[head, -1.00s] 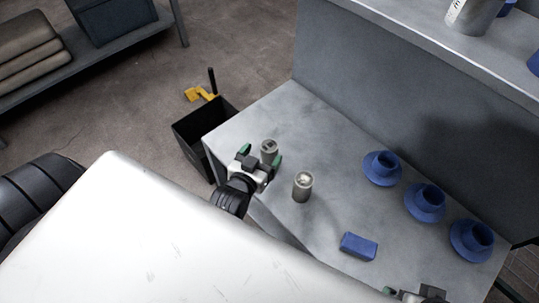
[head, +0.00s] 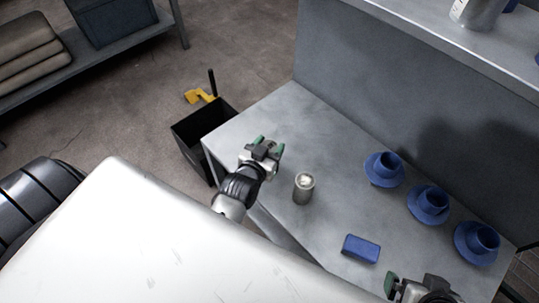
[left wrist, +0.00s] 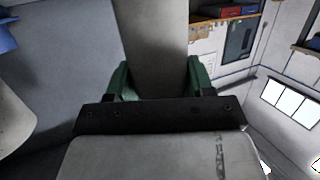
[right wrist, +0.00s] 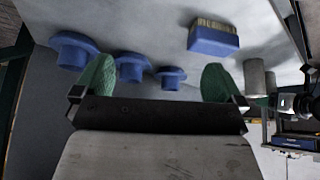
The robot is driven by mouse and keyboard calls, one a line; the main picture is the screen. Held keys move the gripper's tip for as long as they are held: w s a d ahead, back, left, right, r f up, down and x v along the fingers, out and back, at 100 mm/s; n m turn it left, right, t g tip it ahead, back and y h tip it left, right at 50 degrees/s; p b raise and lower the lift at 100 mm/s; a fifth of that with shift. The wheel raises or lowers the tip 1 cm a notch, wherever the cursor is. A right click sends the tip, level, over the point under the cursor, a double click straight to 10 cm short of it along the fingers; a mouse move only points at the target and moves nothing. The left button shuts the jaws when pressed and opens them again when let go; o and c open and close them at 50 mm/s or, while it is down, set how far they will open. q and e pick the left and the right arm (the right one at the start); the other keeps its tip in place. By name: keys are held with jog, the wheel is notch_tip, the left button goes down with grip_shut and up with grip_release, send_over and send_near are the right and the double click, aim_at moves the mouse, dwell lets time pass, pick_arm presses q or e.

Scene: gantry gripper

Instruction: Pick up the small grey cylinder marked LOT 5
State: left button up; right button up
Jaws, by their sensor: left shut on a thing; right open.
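One small grey cylinder (left wrist: 152,45) is between the green fingers of my left gripper (left wrist: 160,80), which is shut on it; no marking on it is readable. In the head view my left gripper (head: 264,147) is over the near left part of the table and hides this cylinder. A second small grey cylinder (head: 303,188) stands upright on the table to the right of it; I cannot read a LOT mark on it. My right gripper (head: 408,287) is open and empty at the bottom edge; its green fingers (right wrist: 155,85) are apart in the right wrist view.
Several blue flanged parts (head: 428,204) stand along the right of the grey table (head: 290,112). A raised shelf (head: 420,30) runs behind. A black bin (head: 193,135) stands on the floor left of the table.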

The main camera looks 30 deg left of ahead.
pick_arm(q)
jog(key=shift+c, duration=1.1)
jog(key=shift+r, duration=0.15)
